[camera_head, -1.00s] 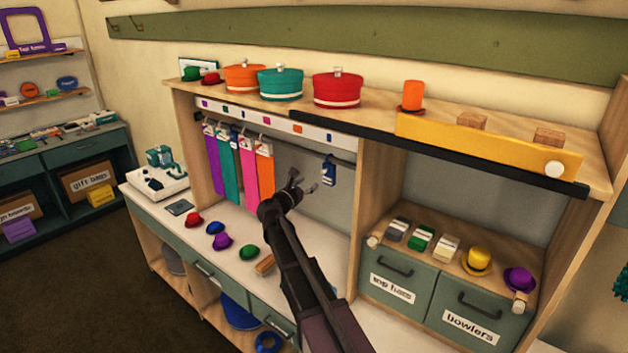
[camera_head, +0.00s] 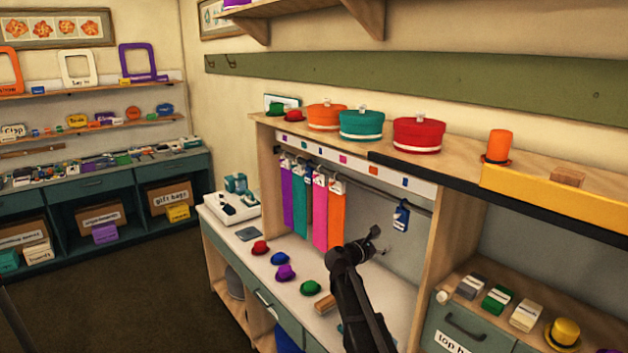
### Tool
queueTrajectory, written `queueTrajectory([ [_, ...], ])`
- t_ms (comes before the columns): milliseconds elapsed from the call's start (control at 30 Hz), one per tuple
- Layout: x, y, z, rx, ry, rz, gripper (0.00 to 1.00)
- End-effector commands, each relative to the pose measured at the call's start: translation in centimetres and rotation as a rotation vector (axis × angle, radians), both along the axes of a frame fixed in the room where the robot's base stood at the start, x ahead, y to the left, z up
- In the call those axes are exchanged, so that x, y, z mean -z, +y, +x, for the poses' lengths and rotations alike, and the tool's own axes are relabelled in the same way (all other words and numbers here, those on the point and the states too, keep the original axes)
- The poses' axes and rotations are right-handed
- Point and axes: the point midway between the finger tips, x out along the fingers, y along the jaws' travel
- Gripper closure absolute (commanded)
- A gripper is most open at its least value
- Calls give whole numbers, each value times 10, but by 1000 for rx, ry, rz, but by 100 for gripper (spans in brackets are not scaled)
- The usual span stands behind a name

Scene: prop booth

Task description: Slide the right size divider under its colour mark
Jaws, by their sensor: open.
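Several long hanging strips share a rail (camera_head: 372,189) under the shelf: purple (camera_head: 287,192), teal (camera_head: 300,207), pink (camera_head: 320,215) and orange (camera_head: 337,217), each with a white top. A small dark blue tag (camera_head: 401,217) hangs apart on the right. Above, a white strip (camera_head: 358,168) carries small coloured squares, including a blue mark (camera_head: 405,182) near its right end. My gripper (camera_head: 381,243) is open and empty, in front of the bay between the orange strip and the blue tag, below the rail. It seems apart from both.
Small hats, red (camera_head: 260,247), blue (camera_head: 280,258), purple (camera_head: 285,273) and green (camera_head: 311,287), and a wooden block (camera_head: 325,304) lie on the counter. Round boxes (camera_head: 361,125) stand on the top shelf. A wooden upright (camera_head: 453,235) bounds the bay on the right.

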Motion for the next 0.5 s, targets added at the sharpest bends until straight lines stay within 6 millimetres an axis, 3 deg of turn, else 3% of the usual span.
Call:
queueTrajectory([
  [233,65,-20,-65,190,-145,413,39],
  [500,134,-16,-139,489,-294,858,39],
])
